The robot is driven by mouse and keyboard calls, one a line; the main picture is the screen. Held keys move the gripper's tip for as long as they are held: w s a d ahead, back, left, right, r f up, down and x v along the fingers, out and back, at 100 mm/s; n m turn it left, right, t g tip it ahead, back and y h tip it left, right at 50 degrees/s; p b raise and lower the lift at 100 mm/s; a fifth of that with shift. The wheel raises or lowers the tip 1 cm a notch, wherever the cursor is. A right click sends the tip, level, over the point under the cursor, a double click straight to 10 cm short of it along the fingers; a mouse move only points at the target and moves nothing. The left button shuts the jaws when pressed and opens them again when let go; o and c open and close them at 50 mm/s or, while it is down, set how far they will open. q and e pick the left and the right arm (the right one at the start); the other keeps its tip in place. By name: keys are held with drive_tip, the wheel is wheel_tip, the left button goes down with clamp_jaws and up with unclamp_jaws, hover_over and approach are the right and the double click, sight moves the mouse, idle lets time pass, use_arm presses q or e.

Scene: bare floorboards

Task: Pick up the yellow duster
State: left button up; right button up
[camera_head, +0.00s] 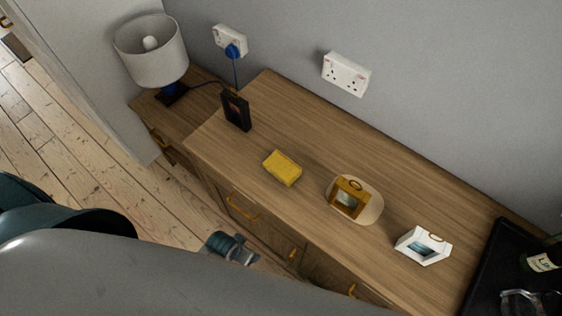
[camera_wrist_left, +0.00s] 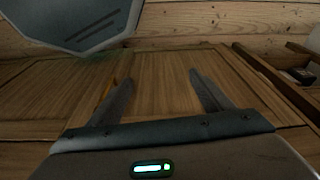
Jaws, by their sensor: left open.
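The yellow duster (camera_head: 283,168) is a small folded block lying on the wooden sideboard (camera_head: 318,145), near its front edge. Nothing touches it. My left gripper (camera_wrist_left: 160,78) shows in the left wrist view with its two dark fingers spread and nothing between them. It faces wooden cabinet panels (camera_wrist_left: 160,95), and the duster is not in that view. In the head view, part of my left arm shows in front of the sideboard, but its fingers cannot be made out. My right gripper is in neither view.
A lamp (camera_head: 151,52) stands at the left. Handles (camera_head: 244,206) protrude in front.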

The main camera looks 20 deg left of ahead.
use_arm(q)
drive_tip(key=w+d+r+t+p, duration=0.1)
drive_tip(key=w+r+p, duration=0.1)
drive_tip(key=r, duration=1)
drive_tip(key=w+d+r+p, duration=0.1)
drive_tip(key=w+r+p, duration=0.1)
drive_tip(key=r, duration=0.9)
drive_tip(key=w+d+r+m+h, duration=0.1)
drive_tip(key=w+d+r+m, duration=0.1)
drive_tip(key=d, duration=0.1)
drive_tip(key=w+d+r+m+h, duration=0.1)
drive_tip(key=w+d+r+m, duration=0.1)
drive_tip(key=w+d, duration=0.1)
drive_tip(key=w+d+r+m+h, duration=0.1)
drive_tip(key=w+d+r+m, duration=0.1)
drive_tip(key=w, duration=0.1)
drive_tip(key=shift+w+d+p, duration=0.2)
drive_tip(key=shift+d+p, duration=0.15)
drive_tip(key=shift+d, duration=0.05)
drive_tip(key=w+d+r+m+g+p, duration=0.1)
drive_tip(key=w+d+r+m+g, duration=0.15)
drive_tip(key=w+r+m, duration=0.65)
drive_tip(key=w+a+r+m+g+y, duration=0.2)
drive_tip(key=a+r+m, duration=0.2)
drive_tip(key=a, duration=0.4)
drive_tip(key=shift+a+m+p, duration=0.3)
drive_tip(key=shift+a+m, duration=0.1)
drive_tip(key=shift+r, duration=0.1)
